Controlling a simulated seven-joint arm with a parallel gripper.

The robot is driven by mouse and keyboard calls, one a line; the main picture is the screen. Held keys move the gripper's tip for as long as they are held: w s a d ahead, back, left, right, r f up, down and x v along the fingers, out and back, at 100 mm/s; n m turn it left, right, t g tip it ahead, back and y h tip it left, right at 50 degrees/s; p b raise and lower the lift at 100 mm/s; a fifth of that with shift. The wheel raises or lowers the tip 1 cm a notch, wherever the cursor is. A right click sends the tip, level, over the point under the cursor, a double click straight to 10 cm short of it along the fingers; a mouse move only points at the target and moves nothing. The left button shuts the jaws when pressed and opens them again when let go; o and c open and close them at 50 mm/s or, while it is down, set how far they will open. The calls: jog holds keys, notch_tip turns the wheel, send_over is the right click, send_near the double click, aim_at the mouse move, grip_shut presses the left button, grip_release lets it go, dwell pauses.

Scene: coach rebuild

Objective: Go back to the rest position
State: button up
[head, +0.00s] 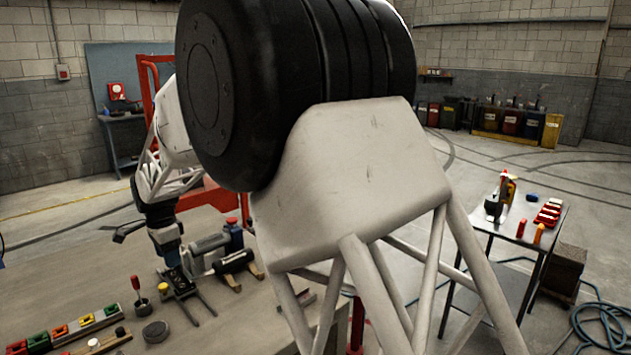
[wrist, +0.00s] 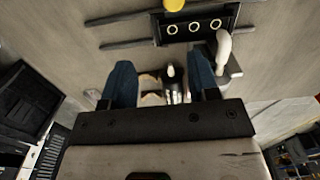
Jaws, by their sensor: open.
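My gripper (head: 173,262) points down over the workbench (head: 75,262) at the left in the head view. In the wrist view its two blue fingers (wrist: 163,70) stand wide apart. Between them a small shiny metal part with pale tan pieces (wrist: 150,98) shows; I see no finger touching it. A black block with three ringed holes (wrist: 193,27) lies just beyond the fingertips, with a yellow knob (wrist: 173,4) above it. In the head view a dark forked fixture (head: 180,290) is right under the fingers. My own large arm links hide the middle of the scene.
A grey motor-like cylinder (head: 208,248) and a black cylinder on wooden supports (head: 236,263) lie close right of the gripper. A red-handled tool (head: 137,288) and a row of coloured blocks (head: 60,331) are at the left. A side table (head: 515,222) stands right.

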jog(key=s+d+r+n, duration=0.1)
jog(key=s+d+r, duration=0.25)
jog(key=d, duration=0.85)
jog(key=s+d+r+n+t, duration=0.1)
jog(key=s+d+r+n, duration=0.2)
jog(key=d, duration=0.9)
jog(key=s+d+r, duration=0.3)
jog(key=d+r, duration=0.2)
jog(key=d, duration=0.7)
jog(key=s+d+f+n, duration=0.2)
jog(key=s+d, duration=0.9)
jog(key=s, duration=0.2)
jog(key=s+d+f+n+t, duration=0.1)
jog(key=s+d+f+n, duration=0.1)
jog(key=s+d, duration=0.9)
jog(key=s+f, duration=0.1)
jog(key=s, duration=0.2)
jog(key=shift+d, duration=0.25)
